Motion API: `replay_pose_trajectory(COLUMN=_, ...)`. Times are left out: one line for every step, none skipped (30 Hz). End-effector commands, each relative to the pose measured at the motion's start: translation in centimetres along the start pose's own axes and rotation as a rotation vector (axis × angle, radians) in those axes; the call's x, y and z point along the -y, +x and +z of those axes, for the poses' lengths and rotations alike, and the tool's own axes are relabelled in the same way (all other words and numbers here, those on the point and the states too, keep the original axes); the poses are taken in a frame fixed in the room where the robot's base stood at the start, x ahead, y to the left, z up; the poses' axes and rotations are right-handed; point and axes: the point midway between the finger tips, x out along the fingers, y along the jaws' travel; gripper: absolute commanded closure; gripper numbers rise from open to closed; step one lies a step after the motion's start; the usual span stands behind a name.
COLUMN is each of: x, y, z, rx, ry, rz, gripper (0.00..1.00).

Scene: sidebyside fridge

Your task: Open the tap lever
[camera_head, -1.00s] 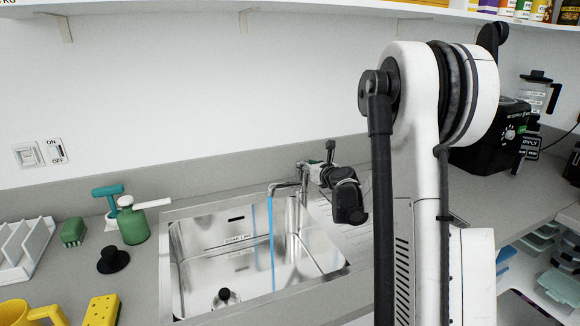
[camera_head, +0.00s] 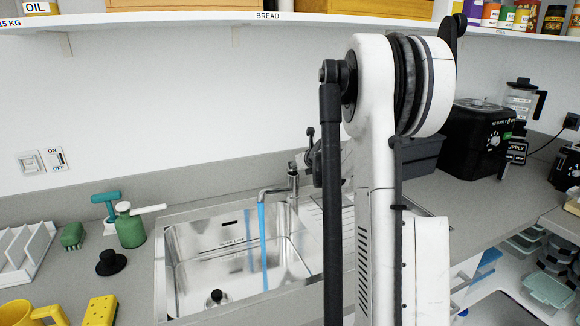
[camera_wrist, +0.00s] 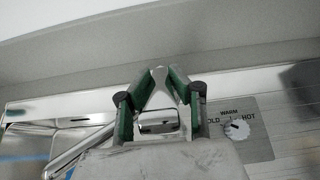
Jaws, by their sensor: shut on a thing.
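The chrome tap (camera_head: 293,187) stands at the back right of the sink, its spout reaching left over the basin. A blue stream of water (camera_head: 262,235) runs from the spout into the sink. My gripper (camera_head: 312,158) is beside the top of the tap in the head view, largely hidden behind my arm. In the wrist view my gripper (camera_wrist: 160,82) shows green-padded fingers converging on the silver tap lever (camera_wrist: 159,75), shut on it. The spout (camera_wrist: 85,150) runs down to the left in that view.
The steel sink (camera_head: 172,290) fills the counter's middle. A temperature dial (camera_wrist: 237,129) sits right of the tap.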

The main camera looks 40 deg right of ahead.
Motion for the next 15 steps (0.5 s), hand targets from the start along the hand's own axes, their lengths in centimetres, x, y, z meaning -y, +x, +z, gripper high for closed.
replay_pose_trajectory(x=0.11, y=-0.01, z=0.11, rx=0.000, ry=0.001, rz=-0.001, gripper=1.00)
replay_pose_trajectory(x=0.13, y=-0.02, z=0.10, rx=0.000, ry=0.001, rz=-0.002, gripper=1.00)
replay_pose_trajectory(x=0.13, y=-0.01, z=0.10, rx=0.000, ry=0.001, rz=-0.002, gripper=1.00)
replay_pose_trajectory(x=0.13, y=-0.01, z=0.10, rx=0.000, ry=0.001, rz=-0.002, gripper=1.00)
replay_pose_trajectory(x=0.12, y=-0.01, z=0.11, rx=0.000, ry=0.001, rz=-0.002, gripper=1.00)
replay_pose_trajectory(x=0.11, y=0.00, z=0.11, rx=0.000, ry=0.001, rz=-0.001, gripper=1.00)
replay_pose_trajectory(x=0.11, y=0.00, z=0.11, rx=0.000, ry=0.001, rz=-0.001, gripper=1.00)
replay_pose_trajectory(x=0.11, y=0.00, z=0.11, rx=0.000, ry=0.001, rz=-0.001, gripper=1.00)
replay_pose_trajectory(x=0.11, y=0.00, z=0.12, rx=0.000, ry=0.001, rz=-0.001, gripper=1.00)
replay_pose_trajectory(x=0.10, y=0.00, z=0.12, rx=0.000, ry=0.001, rz=-0.001, gripper=1.00)
replay_pose_trajectory(x=0.10, y=0.00, z=0.12, rx=0.000, ry=0.001, rz=-0.001, gripper=0.80)
replay_pose_trajectory(x=0.10, y=0.00, z=0.12, rx=0.000, ry=0.001, rz=-0.001, gripper=0.75)
replay_pose_trajectory(x=0.09, y=0.00, z=0.11, rx=0.000, ry=0.001, rz=-0.001, gripper=0.71)
replay_pose_trajectory(x=0.09, y=0.00, z=0.10, rx=0.000, ry=0.001, rz=-0.001, gripper=0.67)
replay_pose_trajectory(x=0.09, y=0.00, z=0.10, rx=0.000, ry=0.001, rz=-0.001, gripper=0.62)
